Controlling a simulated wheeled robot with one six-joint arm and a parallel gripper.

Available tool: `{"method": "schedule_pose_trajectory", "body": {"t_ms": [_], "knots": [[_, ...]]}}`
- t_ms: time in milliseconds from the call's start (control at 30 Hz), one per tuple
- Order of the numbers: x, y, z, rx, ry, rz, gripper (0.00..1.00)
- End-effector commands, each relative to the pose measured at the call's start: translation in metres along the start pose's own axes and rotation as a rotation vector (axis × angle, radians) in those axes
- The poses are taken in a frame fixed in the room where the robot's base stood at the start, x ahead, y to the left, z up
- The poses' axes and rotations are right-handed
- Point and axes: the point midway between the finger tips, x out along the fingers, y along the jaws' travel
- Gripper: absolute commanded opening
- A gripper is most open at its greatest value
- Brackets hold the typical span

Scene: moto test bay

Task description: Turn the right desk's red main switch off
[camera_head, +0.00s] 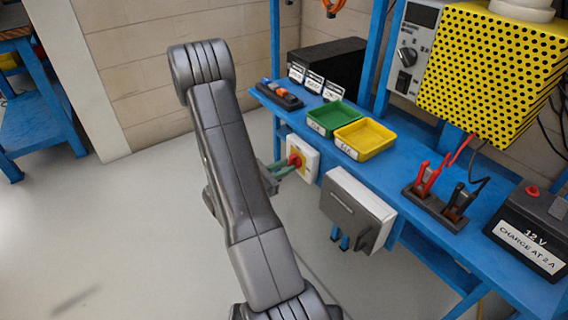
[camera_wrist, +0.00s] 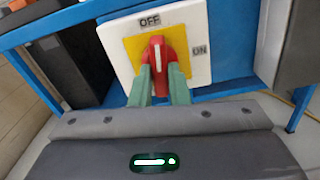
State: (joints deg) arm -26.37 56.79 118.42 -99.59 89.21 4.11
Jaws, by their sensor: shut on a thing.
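The red main switch (camera_head: 295,160) is a rotary handle on a yellow plate in a white box (camera_head: 309,157), on the front of the blue desk (camera_head: 410,190). In the wrist view the red handle (camera_wrist: 165,52) stands about upright. Its white line points up toward the OFF label (camera_wrist: 150,20); the ON label (camera_wrist: 199,51) is to the right. My gripper (camera_head: 284,170) reaches the switch from the left in the head view. Its green fingers (camera_wrist: 163,85) are shut on the handle's sides, one on each side. My arm hides part of the gripper in the head view.
A grey-and-white box (camera_head: 357,210) hangs from the desk just right of the switch. On the desk are a green tray (camera_head: 333,119), a yellow tray (camera_head: 364,140), a clamp holder (camera_head: 435,207) and a 12 V battery (camera_head: 530,235). The floor at left is clear.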

Motion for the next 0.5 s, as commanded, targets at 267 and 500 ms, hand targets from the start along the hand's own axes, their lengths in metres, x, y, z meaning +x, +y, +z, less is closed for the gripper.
{"method": "schedule_pose_trajectory", "body": {"t_ms": [267,500], "knots": [[-0.0001,-0.0003,0.0007,-0.127,0.001,0.000,0.00],[-0.0001,-0.0004,-0.0002,-0.168,0.001,0.000,0.00]]}}
